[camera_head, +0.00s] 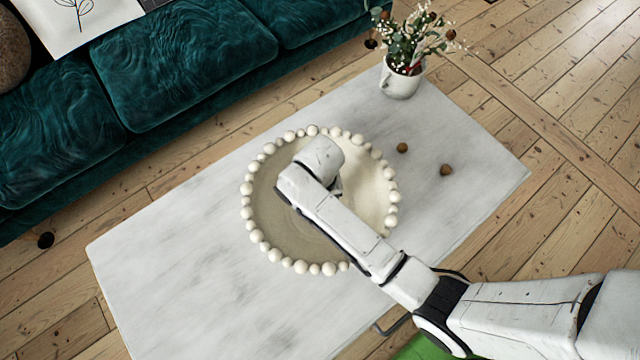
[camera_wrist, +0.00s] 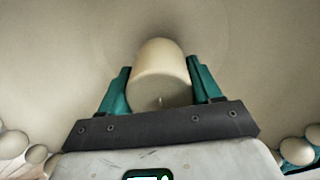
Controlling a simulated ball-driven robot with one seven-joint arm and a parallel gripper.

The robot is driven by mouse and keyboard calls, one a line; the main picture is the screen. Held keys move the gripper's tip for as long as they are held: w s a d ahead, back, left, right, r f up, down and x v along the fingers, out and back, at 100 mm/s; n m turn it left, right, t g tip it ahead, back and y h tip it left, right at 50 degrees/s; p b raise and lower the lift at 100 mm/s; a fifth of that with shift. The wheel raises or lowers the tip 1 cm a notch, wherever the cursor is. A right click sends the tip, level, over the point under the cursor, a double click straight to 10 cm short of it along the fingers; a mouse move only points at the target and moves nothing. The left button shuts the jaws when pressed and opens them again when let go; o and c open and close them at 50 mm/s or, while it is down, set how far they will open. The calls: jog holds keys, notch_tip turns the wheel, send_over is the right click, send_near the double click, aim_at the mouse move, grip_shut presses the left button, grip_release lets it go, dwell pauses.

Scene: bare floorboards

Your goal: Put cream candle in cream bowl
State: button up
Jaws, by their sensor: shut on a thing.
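The cream candle (camera_wrist: 160,78) shows in the wrist view between the two teal fingers of my gripper (camera_wrist: 160,88), which is shut on it. A small wick shows at its near end. The cream bowl (camera_head: 270,222) is wide and round, with a rim of cream balls, and stands on the marble table. My gripper is over the inside of the bowl. The bowl's inner surface (camera_wrist: 50,70) fills the background of the wrist view. In the head view my arm hides the candle and the fingers. I cannot tell whether the candle touches the bowl's bottom.
The white marble table (camera_head: 180,270) has free room left of the bowl. Two small brown balls (camera_head: 402,148) (camera_head: 446,169) lie right of it. A white mug with a plant (camera_head: 400,80) stands at the table's far corner. A teal sofa (camera_head: 180,60) is behind the table.

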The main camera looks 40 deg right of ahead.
jog(key=shift+f, duration=1.1)
jog(key=shift+f, duration=0.15)
jog(key=o, duration=1.2)
notch_tip(320, 180, up, 12)
jog(key=shift+r+p, duration=0.15)
jog(key=shift+p, duration=1.1)
jog(key=s+d+n, duration=0.1)
jog(key=s+d, duration=0.1)
jog(key=s, duration=0.3)
jog(key=s+d+r+n, duration=0.1)
jog(key=s+d+n, duration=0.1)
jog(key=s, duration=0.4)
jog(key=s+d+r+n+t, duration=0.1)
jog(key=s+d+n, duration=0.1)
jog(key=s, duration=0.3)
jog(key=shift+s+d+r, duration=0.15)
jog(key=shift+s+d, duration=0.05)
jog(key=shift+d, duration=0.25)
jog(key=shift+s+d+r, duration=0.1)
jog(key=shift+s+d, duration=0.05)
jog(key=shift+d, duration=0.3)
